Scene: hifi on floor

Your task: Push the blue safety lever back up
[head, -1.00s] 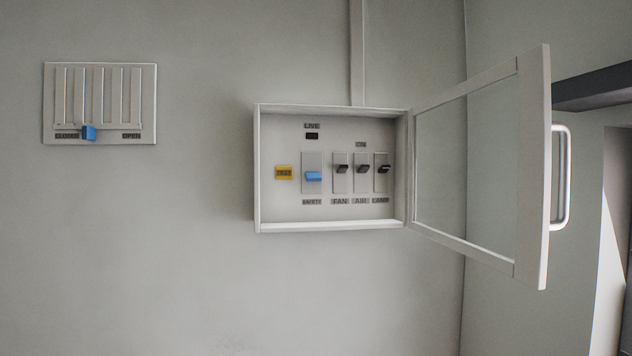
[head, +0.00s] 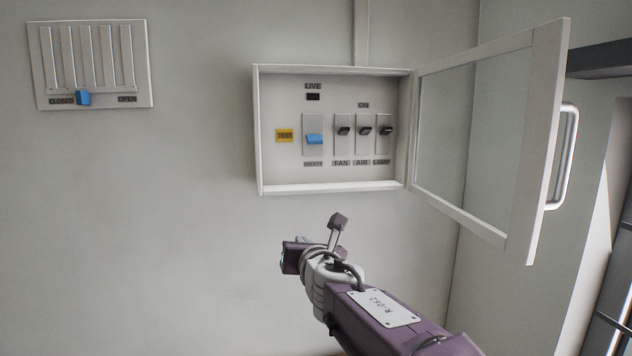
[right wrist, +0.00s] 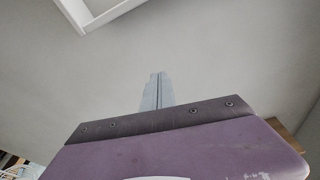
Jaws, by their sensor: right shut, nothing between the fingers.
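The blue safety lever (head: 315,139) sits on its plate in the open wall box (head: 330,187), above the SAFETY label. It sits lower than the black levers beside it and appears tipped down. My right gripper (head: 300,241) is below the box in the head view, apart from the lever. In the right wrist view its fingers (right wrist: 158,90) are together and empty, pointing toward the wall. The lever cannot be made out in that view. My left gripper is not in view.
Black FAN, AIR and LAMP levers (head: 365,131) stand right of the blue one, and a yellow TEST button (head: 284,135) left. The glazed door (head: 548,140) hangs open at the right. A vent panel with a blue slider (head: 83,98) is far left. The wall below the box is clear.

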